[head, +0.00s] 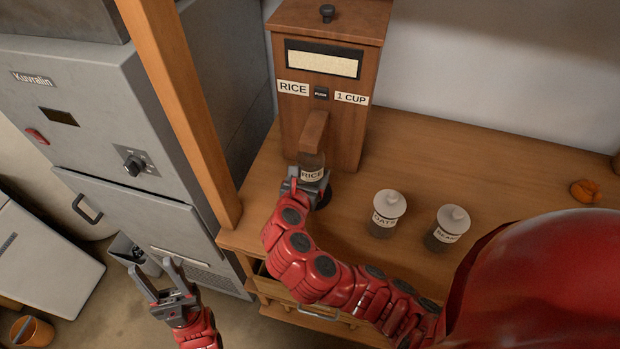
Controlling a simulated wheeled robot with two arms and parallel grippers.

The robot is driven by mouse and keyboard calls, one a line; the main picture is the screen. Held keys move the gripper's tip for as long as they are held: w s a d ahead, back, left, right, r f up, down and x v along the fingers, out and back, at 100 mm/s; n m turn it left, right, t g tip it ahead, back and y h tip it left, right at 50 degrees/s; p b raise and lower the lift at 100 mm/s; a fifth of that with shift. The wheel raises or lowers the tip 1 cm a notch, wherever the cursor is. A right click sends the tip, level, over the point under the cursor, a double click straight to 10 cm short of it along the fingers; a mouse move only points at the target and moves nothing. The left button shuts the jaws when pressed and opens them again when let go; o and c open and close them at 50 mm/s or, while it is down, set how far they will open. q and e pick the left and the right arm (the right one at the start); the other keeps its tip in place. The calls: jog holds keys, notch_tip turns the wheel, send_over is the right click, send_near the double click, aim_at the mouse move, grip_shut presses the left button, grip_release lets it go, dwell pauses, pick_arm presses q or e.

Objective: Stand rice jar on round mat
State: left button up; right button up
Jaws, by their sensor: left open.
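The rice jar (312,174), a glass jar labelled RICE, is under the spout of a wooden rice dispenser (289,120) on the counter. My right gripper (306,186) is at the jar's lower part; its fingertips are partly hidden, so I cannot tell whether they are closed on the glass. A dark round shape (324,198) shows beside the gripper below the jar; I cannot tell whether it is the round mat. My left gripper (160,283) is open and empty, low at the left, away from the counter.
Two white-lidded jars, one labelled OATS (387,213) and one with a partly readable label (446,227), stand right of the dispenser. A wooden post (190,110) rises at the counter's left end. An orange object (586,191) lies far right. The counter's back middle is clear.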

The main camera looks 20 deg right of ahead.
aim_at(310, 181)
jog(key=shift+w, duration=0.4)
notch_tip(310, 181, down, 2)
jog(key=shift+s+f+p, duration=0.1)
jog(key=shift+f+p, duration=0.05)
jog(key=shift+p, duration=0.55)
jog(key=shift+f, duration=0.55)
jog(key=o, duration=1.5)
jog(key=shift+f, duration=0.15)
